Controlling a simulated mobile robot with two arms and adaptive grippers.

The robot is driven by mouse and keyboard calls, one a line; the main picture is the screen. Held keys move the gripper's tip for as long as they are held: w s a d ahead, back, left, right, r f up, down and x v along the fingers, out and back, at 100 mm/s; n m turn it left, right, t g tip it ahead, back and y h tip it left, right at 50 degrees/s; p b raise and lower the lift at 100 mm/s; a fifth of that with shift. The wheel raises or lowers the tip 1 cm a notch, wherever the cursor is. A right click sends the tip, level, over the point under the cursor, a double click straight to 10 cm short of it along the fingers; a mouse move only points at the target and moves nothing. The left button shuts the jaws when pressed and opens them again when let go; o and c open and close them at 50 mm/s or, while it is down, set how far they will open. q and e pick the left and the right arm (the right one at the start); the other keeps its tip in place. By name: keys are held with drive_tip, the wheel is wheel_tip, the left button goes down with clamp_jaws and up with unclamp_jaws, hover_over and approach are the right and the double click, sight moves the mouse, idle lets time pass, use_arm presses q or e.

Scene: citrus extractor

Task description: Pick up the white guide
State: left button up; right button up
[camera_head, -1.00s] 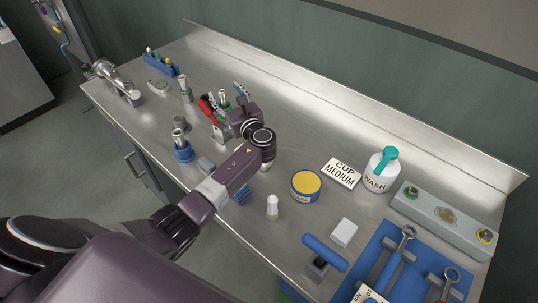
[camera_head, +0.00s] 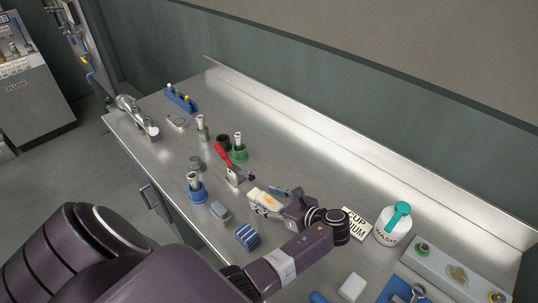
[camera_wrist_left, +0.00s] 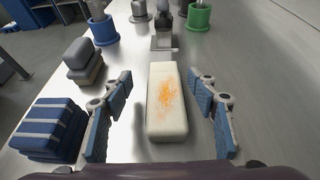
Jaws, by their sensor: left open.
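The white guide (camera_head: 264,199) is a long off-white block with orange smears on its top. It lies flat on the steel counter, and it also shows in the left wrist view (camera_wrist_left: 167,112). My left gripper (camera_wrist_left: 162,94) is open, one blue-padded finger on each side of the guide, with gaps to both sides and nothing held. In the head view the left gripper (camera_head: 272,201) reaches over the guide from the right and hides part of it. My right gripper is not in view.
Blue (camera_head: 197,192) and green (camera_head: 239,153) holders stand nearby. A wash bottle (camera_head: 394,225) stands to the right.

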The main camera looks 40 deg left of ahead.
sight(260, 194)
use_arm(q)
drive_tip(key=x, duration=0.4)
drive_tip(key=shift+w+r+p, duration=0.15)
drive_tip(key=shift+w+p, duration=0.1)
drive_tip(key=shift+p, duration=0.15)
drive_tip(key=shift+a+f, duration=0.25)
drive_tip(key=shift+a, duration=0.1)
drive_tip(key=c, duration=1.3)
drive_tip(key=shift+c, duration=0.2)
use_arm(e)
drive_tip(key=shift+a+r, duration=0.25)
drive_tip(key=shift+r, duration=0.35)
use_arm(q)
drive_tip(key=shift+r, duration=0.2)
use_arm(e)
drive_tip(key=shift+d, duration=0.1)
